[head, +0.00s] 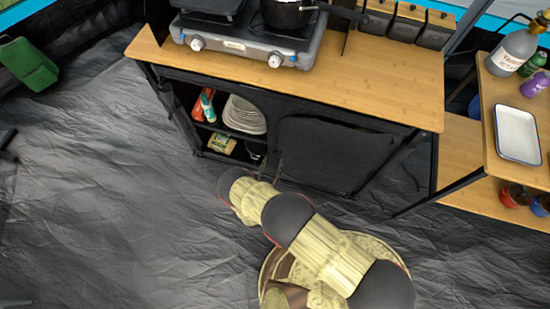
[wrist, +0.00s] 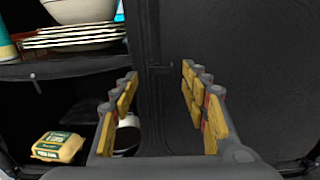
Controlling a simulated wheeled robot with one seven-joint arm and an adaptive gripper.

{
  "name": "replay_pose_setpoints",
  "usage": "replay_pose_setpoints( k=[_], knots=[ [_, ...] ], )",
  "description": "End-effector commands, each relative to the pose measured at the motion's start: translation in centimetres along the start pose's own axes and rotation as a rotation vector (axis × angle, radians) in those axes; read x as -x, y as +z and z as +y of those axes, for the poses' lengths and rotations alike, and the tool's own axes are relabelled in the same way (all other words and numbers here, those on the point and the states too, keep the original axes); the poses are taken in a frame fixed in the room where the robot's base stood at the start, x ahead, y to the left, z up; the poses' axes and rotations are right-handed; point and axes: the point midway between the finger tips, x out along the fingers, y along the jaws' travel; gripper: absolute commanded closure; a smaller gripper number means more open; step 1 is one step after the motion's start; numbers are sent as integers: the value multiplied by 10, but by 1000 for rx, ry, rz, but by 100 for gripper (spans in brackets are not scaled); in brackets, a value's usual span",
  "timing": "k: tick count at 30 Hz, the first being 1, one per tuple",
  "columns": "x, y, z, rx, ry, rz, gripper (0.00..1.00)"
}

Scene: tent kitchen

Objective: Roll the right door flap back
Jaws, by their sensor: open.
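The right door flap (head: 335,157) is a dark fabric panel that covers the right front of the camp kitchen cabinet. It hangs closed, and it fills the right side of the wrist view (wrist: 245,70). My gripper (wrist: 160,76) is open with nothing between its fingers. It points at the dark upright strip (wrist: 151,100) between the open left compartment and the flap. A small dark fitting crosses that strip between the fingertips. In the head view my arm reaches up to the flap's left edge, and my gripper is small and dark there. Contact with the flap cannot be told.
A stove (head: 247,35) with a pot stands on the wooden top (head: 385,85). A side shelf with a white tray (head: 517,135) is at right.

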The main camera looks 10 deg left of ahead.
Motion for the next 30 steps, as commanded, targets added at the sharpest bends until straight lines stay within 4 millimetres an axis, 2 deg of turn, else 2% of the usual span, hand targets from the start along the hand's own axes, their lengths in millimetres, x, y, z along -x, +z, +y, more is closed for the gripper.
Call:
replay_pose_setpoints(
  k=[3,7,18,30],
  knots=[
    [-17,-2,-2,0,-3,0,55],
    [-30,-2,-2,2,-2,1,55],
    [-36,0,-1,2,-1,1,55],
    [-35,0,-1,2,-1,1,77]
  ],
)
